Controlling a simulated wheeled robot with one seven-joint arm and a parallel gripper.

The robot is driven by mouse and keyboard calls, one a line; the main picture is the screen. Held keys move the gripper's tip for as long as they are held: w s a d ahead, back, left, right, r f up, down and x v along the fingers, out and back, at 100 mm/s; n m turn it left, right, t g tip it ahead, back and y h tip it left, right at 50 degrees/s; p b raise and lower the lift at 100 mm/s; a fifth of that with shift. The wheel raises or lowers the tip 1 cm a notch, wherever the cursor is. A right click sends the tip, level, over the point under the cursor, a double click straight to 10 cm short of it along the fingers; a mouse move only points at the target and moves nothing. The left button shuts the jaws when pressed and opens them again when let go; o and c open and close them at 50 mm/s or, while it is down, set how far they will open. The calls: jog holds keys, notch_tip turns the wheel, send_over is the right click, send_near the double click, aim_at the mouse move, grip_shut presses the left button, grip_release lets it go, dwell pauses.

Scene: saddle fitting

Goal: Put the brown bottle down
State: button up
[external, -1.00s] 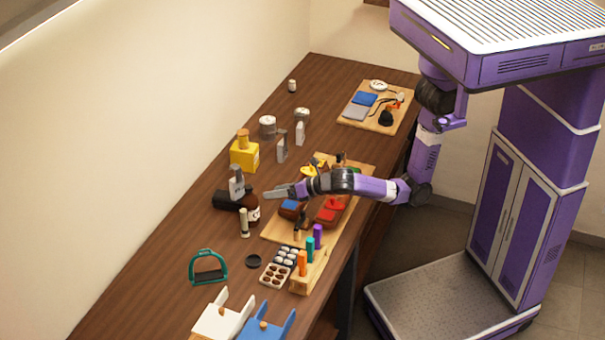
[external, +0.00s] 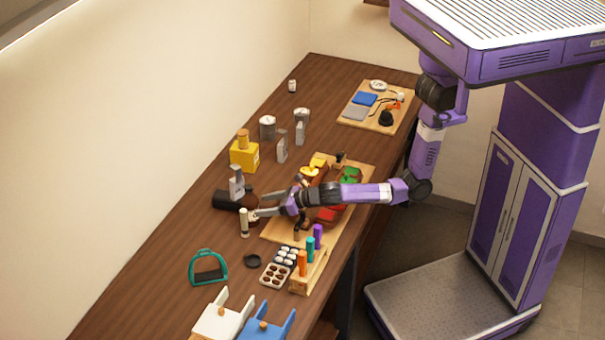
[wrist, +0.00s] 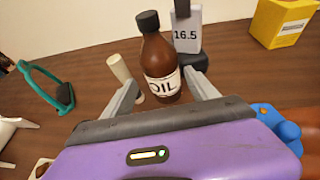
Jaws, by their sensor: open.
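The brown bottle (wrist: 158,58) has a dark cap and a white label reading OIL. It stands upright on the bench, and its brown side also shows in the external view (external: 251,199), partly hidden by my gripper. My gripper (external: 257,206) is open, with its fingers pointing at the bottle from the right. In the wrist view my gripper (wrist: 161,84) has one finger on each side of the bottle's lower body. Gaps seem to show beside the bottle; I cannot tell whether either finger touches it.
A cream cylinder (wrist: 124,74) stands close to the left finger. A grey display reading 16.5 (wrist: 187,36) stands just behind the bottle. A yellow container (external: 244,155) is farther back. A teal stirrup (external: 209,267) and a dark round disc (external: 253,261) lie nearer the front.

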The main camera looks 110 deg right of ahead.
jog(key=shift+p+x, duration=0.3)
jog(key=shift+x, duration=3.15)
jog(key=shift+s+d+f, duration=0.1)
jog(key=shift+f, duration=0.05)
grip_shut()
notch_tip(320, 180, up, 20)
jog(key=n+t+y, duration=0.2)
jog(key=n+y, duration=0.1)
send_near(250, 208)
jog(key=shift+r+v, duration=0.25)
jog(key=shift+v, duration=1)
